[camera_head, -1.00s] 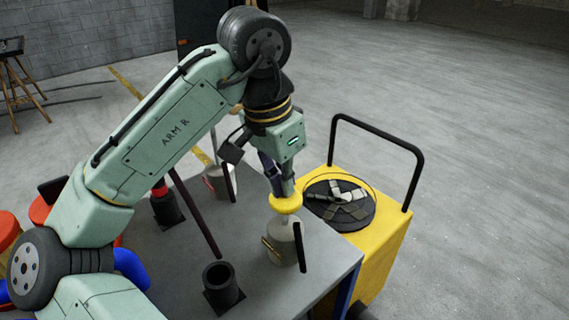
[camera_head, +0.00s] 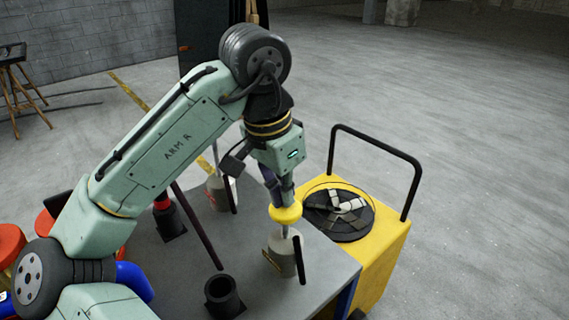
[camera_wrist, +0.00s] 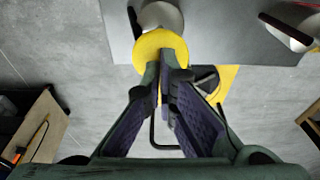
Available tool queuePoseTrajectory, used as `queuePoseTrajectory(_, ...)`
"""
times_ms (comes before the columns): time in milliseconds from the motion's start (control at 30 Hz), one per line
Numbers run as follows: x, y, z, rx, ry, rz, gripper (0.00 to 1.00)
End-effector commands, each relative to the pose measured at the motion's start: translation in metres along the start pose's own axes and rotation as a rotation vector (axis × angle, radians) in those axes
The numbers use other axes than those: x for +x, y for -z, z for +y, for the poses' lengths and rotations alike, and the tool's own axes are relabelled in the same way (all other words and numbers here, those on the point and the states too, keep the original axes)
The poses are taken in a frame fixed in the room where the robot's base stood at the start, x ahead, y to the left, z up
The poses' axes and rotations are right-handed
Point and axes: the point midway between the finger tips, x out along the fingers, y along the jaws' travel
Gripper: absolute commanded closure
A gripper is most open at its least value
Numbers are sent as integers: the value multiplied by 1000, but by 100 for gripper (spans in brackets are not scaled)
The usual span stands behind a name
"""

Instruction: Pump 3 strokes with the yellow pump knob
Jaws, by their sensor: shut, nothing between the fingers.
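The yellow pump knob (camera_head: 285,214) is a rounded disc on a thin rod above a pale grey pump body (camera_head: 282,256) on the grey table (camera_head: 190,265). A stretch of rod shows between knob and body. My gripper (camera_head: 284,201) is shut and empty, pointing down at the knob from above, with its tips at the knob's top. In the wrist view the knob (camera_wrist: 160,45) is just beyond my fingertips (camera_wrist: 165,78), which overlap its edge. I cannot tell whether they press on it. The pump body (camera_wrist: 162,14) shows behind the knob.
Black cylinder holders (camera_head: 222,296) and dark upright bars stand on the table. A yellow cart (camera_head: 385,250) with a black handle and round dark top adjoins the table's right side.

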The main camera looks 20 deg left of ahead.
Motion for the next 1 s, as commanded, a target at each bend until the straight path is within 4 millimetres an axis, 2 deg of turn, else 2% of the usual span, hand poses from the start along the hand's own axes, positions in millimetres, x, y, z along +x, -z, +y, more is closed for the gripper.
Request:
queuePoseTrajectory(100,-14,3,0,1,-1,-2,100)
queuePoseTrajectory(800,-71,15,0,-1,2,0,100)
queuePoseTrajectory(1000,-80,16,0,-1,0,1,100)
